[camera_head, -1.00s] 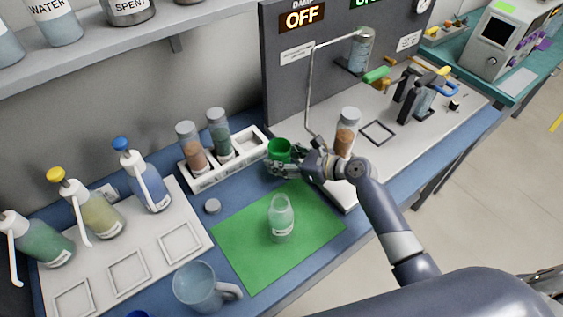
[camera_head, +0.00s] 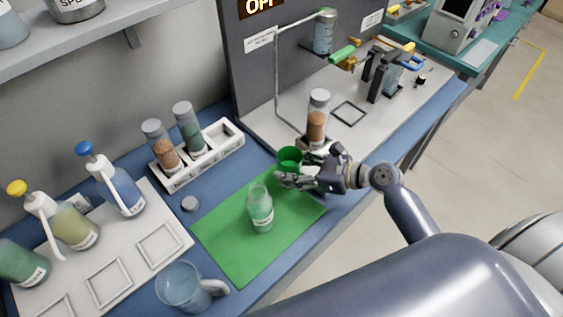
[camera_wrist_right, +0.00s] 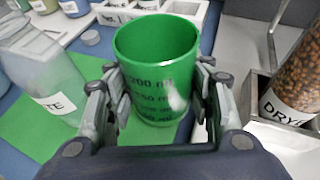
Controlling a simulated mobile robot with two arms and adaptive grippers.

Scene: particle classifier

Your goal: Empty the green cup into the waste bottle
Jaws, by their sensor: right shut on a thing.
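The green cup (camera_head: 290,158) is held upright by my right gripper (camera_head: 305,172), just beyond the right back corner of the green mat. In the right wrist view the green cup (camera_wrist_right: 155,62) sits between the two fingers of the right gripper (camera_wrist_right: 160,100), with volume marks on its side; its inside looks green, and no contents can be made out. The waste bottle (camera_head: 260,208) stands upright and open on the green mat, left of and nearer than the cup. It also shows in the right wrist view (camera_wrist_right: 45,80), its label partly readable. My left gripper is not in view.
The green mat (camera_head: 222,240) lies on the blue bench. A loose cap (camera_head: 189,203) lies left of it, and a glass mug (camera_head: 182,285) stands in front. A white rack (camera_head: 220,155) holds two bottles behind. A bottle of brown grains (camera_head: 316,125) stands just behind the gripper.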

